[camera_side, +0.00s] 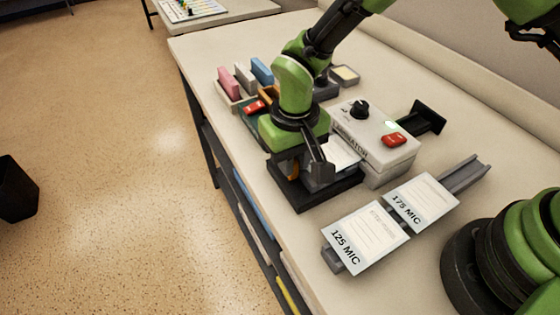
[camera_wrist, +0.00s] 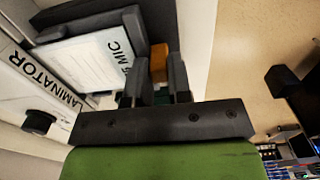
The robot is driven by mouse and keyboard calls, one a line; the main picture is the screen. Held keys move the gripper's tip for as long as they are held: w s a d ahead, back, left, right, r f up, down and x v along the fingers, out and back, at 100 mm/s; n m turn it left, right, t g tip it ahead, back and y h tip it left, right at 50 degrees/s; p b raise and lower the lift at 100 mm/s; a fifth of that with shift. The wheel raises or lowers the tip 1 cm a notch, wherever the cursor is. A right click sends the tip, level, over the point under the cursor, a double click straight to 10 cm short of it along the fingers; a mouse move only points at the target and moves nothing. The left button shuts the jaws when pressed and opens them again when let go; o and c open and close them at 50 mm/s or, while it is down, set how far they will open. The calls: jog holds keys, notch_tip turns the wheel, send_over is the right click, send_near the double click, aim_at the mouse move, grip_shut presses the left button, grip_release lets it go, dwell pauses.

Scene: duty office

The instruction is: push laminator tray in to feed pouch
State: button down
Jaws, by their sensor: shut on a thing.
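The white laminator (camera_side: 378,150), with a black knob and red button, stands on the desk; its lettering also shows in the wrist view (camera_wrist: 42,72). Its dark tray (camera_side: 320,196) sticks out at the front. A white pouch (camera_wrist: 85,62) with printed "MIC" lies flat on the tray, partly seen in the side view (camera_side: 341,155). My gripper (camera_wrist: 159,82) is at the tray's outer end, shut on an orange block-like handle (camera_wrist: 158,60) there. In the side view my gripper (camera_side: 306,178) and wrist hide much of the tray and handle.
Pouches marked 125 MIC (camera_side: 366,236) and 175 MIC (camera_side: 421,200) lie on a grey rack right of the tray. Pink (camera_side: 228,84), white and blue blocks stand behind my wrist. A black holder (camera_side: 424,118) is behind the laminator. The desk's front edge is close to the tray.

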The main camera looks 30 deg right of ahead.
jog(key=shift+d, duration=0.55)
jog(key=c, duration=1)
grip_release()
jog(key=shift+c, duration=0.2)
notch_tip(320, 180, up, 10)
